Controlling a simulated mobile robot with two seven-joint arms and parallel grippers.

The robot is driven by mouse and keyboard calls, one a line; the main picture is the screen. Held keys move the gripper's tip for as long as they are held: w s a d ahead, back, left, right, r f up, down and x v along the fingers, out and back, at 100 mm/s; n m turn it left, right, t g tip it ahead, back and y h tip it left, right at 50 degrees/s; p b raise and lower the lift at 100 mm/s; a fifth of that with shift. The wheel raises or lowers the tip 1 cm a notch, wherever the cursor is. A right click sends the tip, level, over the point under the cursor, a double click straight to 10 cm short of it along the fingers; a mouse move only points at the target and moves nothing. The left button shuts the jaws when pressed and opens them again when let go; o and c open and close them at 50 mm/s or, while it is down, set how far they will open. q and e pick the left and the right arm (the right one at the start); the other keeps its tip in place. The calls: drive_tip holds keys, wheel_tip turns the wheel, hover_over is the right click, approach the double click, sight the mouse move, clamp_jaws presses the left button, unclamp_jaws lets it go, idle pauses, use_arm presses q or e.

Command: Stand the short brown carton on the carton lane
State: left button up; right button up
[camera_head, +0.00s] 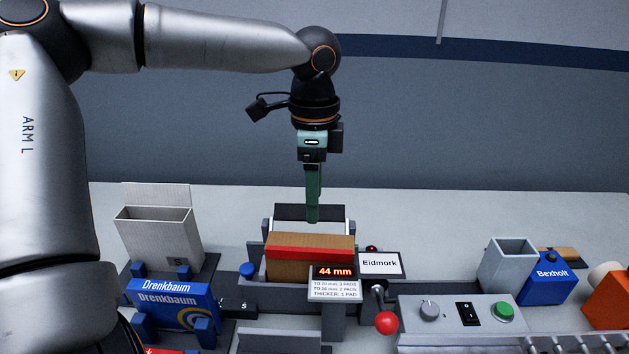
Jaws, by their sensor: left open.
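A brown block-like object with a red band (284,269) sits in a dark cradle at the middle of the table, behind a display reading "44 mm" (335,272). It may be the short brown carton, but I cannot tell for sure. My left gripper (312,220) points straight down above and slightly behind it, apart from it. The green fingers are seen edge-on, and the gripper is open with nothing visible in it. I cannot tell which surface is the carton lane. My right gripper is out of view.
A grey open box (157,240) and blue Drenkbaum cartons (172,300) stand at left. An Eidmork sign (380,263), a red-knobbed lever (387,322) and a control panel (455,312) are right of the cradle. A grey bin (507,268) and blue Bexholt carton (549,281) stand farther right.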

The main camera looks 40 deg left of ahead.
sight(313, 242)
use_arm(q)
wheel_tip(313, 242, down, 11)
drive_tip(key=shift+r+b, duration=0.2)
drive_tip(key=shift+b, duration=0.5)
drive_tip(key=c, duration=1)
drive_tip(key=shift+r+p, duration=0.3)
drive_tip(key=shift+p, duration=0.35)
drive_tip(key=shift+c, duration=0.2)
drive_tip(key=shift+a+p, duration=0.1)
drive_tip(key=shift+p, duration=0.8)
idle(1.0)
drive_tip(key=shift+f, duration=0.2)
idle(0.9)
